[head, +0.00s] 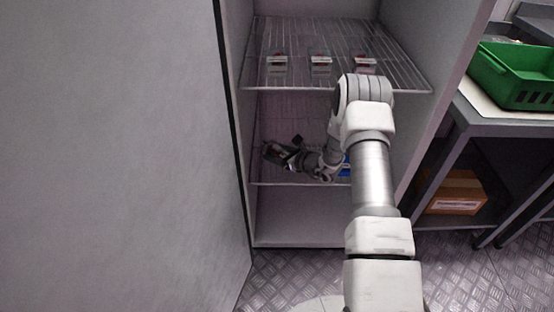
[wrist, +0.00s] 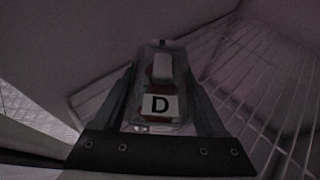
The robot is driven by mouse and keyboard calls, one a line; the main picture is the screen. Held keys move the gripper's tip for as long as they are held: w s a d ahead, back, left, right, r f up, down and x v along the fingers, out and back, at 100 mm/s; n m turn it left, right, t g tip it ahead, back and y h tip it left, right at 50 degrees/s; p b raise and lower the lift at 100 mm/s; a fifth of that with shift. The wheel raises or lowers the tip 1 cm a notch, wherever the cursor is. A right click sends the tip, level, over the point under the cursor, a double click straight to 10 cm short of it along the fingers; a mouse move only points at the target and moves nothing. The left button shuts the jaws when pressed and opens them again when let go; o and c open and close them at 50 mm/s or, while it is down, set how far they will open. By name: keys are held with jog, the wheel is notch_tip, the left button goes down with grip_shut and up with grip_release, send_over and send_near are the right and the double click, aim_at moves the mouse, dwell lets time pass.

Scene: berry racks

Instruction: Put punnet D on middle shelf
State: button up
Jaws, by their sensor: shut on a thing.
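Punnet D (wrist: 161,104) is a small clear box with a white label marked with a black D. It sits between the two fingers of my gripper (wrist: 162,85) in the wrist view, and the gripper is shut on it. In the head view my gripper (head: 278,153) is inside the cabinet at the left, beneath the upper shelf and over the middle wire shelf (head: 290,183). The punnet is dark and hard to make out there. Whether it touches the shelf I cannot tell.
The upper wire shelf (head: 290,40) holds three punnets, including a left one (head: 277,62) and a centre one (head: 320,63). A blue item (head: 346,168) is partly hidden behind my arm. Cabinet walls are close on both sides. A green crate (head: 515,75) stands on a table at right.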

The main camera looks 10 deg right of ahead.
jog(key=shift+f, duration=0.85)
jog(key=o, duration=1.4)
jog(key=shift+f, duration=0.1)
